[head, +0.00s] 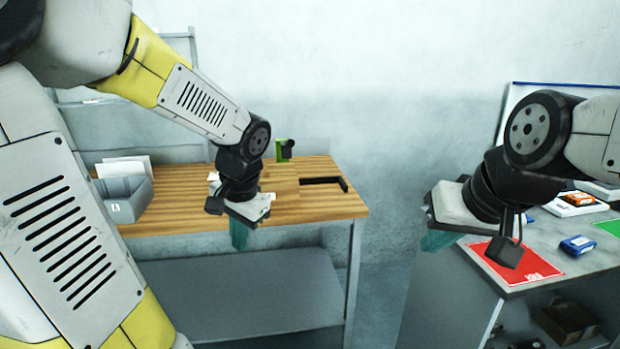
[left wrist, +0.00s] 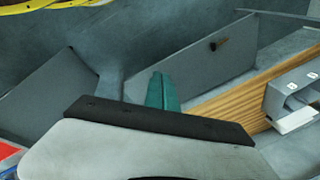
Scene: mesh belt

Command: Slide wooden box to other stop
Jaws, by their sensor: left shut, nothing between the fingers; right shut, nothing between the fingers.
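I cannot make out a wooden box in either view; my left arm and gripper cover part of the wooden tabletop (head: 180,213). A black angled bar (head: 325,182), perhaps a stop, lies on the tabletop's right part. My left gripper (head: 238,236) hangs over the table's front edge, its teal fingers shut and empty. The fingers also show in the left wrist view (left wrist: 162,92). My right gripper (head: 437,241) is shut and empty, left of the grey counter and apart from it.
A grey bin (head: 125,208) with papers stands at the table's left end. A small green and black item (head: 283,150) stands at the back. The counter (head: 530,283) at right holds a red sheet (head: 520,262) and a blue packet (head: 577,245). A gap separates table and counter.

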